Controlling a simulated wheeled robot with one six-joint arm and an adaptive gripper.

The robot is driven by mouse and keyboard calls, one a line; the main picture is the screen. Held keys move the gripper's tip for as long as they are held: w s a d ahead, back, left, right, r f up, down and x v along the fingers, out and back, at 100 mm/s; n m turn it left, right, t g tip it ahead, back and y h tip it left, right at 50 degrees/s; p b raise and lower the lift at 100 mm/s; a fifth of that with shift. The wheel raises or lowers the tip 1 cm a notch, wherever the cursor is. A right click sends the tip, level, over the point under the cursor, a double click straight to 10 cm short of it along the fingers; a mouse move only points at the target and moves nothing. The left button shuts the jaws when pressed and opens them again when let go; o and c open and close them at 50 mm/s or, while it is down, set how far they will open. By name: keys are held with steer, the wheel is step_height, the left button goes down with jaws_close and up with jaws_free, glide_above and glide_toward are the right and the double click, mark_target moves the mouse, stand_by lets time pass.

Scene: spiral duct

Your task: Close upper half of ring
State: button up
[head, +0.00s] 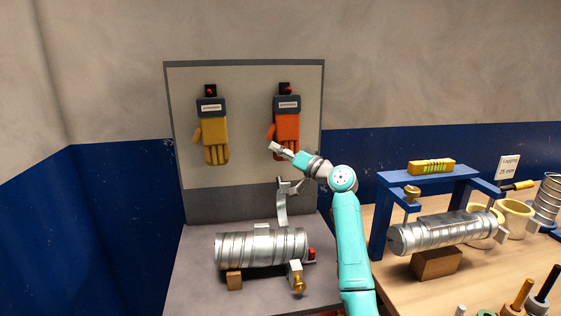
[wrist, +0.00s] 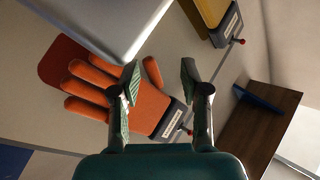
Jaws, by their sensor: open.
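A grey spiral duct (head: 245,250) lies on the left bench. A curved metal strap, which looks like the upper half of the ring (head: 281,208), stands raised above the duct's right end, swung open. A pale block with a brass knob (head: 298,284) sits low at the front of that end.
A backboard (head: 245,120) behind carries a yellow glove (head: 213,140) and an orange glove (head: 287,128), the latter just behind my arm's end. A wooden block (head: 234,281) supports the duct. At right, a blue frame (head: 425,179) stands over another duct (head: 450,231).

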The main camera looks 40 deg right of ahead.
stand_by(0.3)
steer(key=g+h, duration=0.5)
steer(key=g, duration=0.6)
glide_toward(280, 180)
steer(key=x, duration=1.1)
steer(key=shift+d, duration=0.1)
jaws_close()
